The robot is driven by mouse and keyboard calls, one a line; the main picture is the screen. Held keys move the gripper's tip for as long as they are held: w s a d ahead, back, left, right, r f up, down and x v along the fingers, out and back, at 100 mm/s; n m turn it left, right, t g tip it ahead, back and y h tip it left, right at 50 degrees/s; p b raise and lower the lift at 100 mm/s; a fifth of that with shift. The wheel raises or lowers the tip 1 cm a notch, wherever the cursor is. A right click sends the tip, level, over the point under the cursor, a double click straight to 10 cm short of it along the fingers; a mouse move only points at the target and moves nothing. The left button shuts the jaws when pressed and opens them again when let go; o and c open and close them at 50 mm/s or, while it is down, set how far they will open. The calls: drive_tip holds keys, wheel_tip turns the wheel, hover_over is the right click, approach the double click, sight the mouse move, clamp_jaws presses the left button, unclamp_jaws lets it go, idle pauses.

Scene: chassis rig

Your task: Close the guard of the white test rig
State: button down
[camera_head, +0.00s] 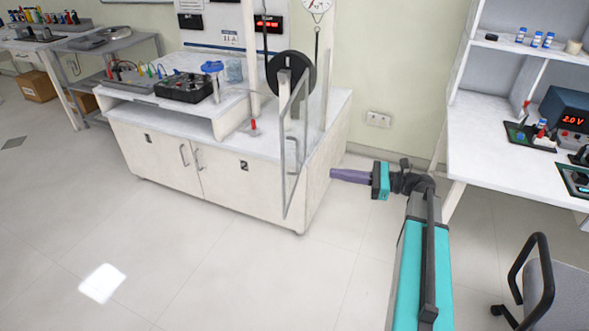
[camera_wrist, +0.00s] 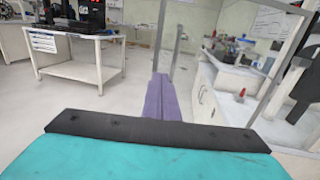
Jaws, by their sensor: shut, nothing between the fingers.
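The white test rig (camera_head: 262,146) stands in the middle of the head view, with a black wheel (camera_head: 302,74) on its top. Its guard (camera_head: 292,165) is a clear panel in a thin pale frame with an upright handle. The guard stands open, swung out past the rig's front. My gripper (camera_head: 334,174) is to the right of the guard, with its purple fingers shut and empty, pointing left. In the wrist view the fingers (camera_wrist: 158,84) point towards the guard's frame (camera_wrist: 159,45); whether they touch it I cannot tell. The rig's front shows behind the panel.
A red-knobbed part (camera_head: 253,126) stands on the rig's top near the guard. A white workbench (camera_head: 515,160) with instruments is on the right, and an office chair (camera_head: 550,285) is at the lower right. The floor in front of the rig is clear.

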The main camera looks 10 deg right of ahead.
sight(284, 167)
drive_tip(key=shift+a, duration=0.1)
drive_tip(key=p+x, duration=0.1)
drive_tip(key=x, duration=1.3)
idle(0.3)
